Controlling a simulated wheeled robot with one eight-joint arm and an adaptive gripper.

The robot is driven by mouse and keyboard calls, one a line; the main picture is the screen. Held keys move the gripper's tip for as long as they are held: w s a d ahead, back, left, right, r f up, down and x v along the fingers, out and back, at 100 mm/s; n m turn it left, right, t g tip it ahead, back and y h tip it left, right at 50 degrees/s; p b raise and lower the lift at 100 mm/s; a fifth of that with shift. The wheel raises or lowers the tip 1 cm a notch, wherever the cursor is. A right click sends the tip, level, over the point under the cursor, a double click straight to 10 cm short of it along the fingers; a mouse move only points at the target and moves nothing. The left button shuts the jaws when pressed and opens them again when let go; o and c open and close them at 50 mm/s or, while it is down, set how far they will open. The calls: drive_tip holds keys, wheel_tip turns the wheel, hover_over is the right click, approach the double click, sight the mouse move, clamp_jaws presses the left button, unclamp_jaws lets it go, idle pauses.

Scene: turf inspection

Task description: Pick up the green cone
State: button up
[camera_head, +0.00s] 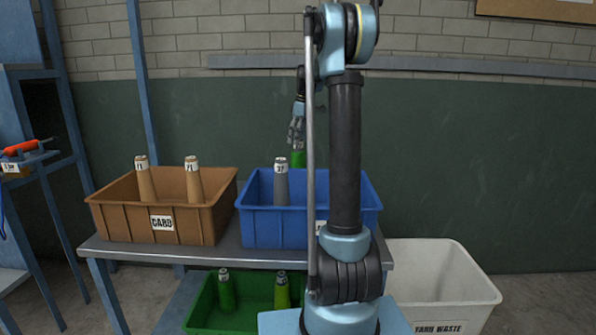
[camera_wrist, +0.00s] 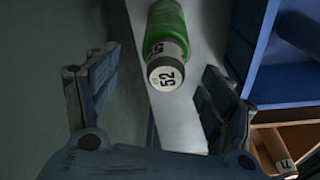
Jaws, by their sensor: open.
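A green cone (camera_wrist: 168,22) with a pale top band marked 52 shows in the wrist view, top end toward me, over a light grey surface. It lies between and beyond the finger lines, with no contact visible. In the head view a bit of green cone (camera_head: 298,159) shows just below my gripper (camera_head: 297,133), at the back of the blue bin; the bin and my arm hide the rest. My gripper is open and empty, its two fingers spread in the wrist view (camera_wrist: 160,72). Two more green cones (camera_head: 226,292) (camera_head: 282,292) stand in the green bin below.
The blue bin (camera_head: 262,228) holds a grey cone (camera_head: 281,185). A brown bin (camera_head: 190,221) with two tan cones stands left on the table (camera_head: 165,252). The green bin (camera_head: 204,309) is underneath. A white yard-waste bin (camera_head: 432,288) stands right. A green wall is behind.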

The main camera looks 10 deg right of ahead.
sight(297, 154)
drive_tip(key=shift+s+a+f, duration=0.1)
drive_tip(key=shift+a+f, duration=0.1)
drive_tip(key=shift+f, duration=1.75)
drive_tip(key=shift+a+f, duration=0.15)
drive_tip(key=shift+f, duration=1.8)
drive_tip(key=c, duration=1.5)
drive_tip(key=shift+r, duration=0.1)
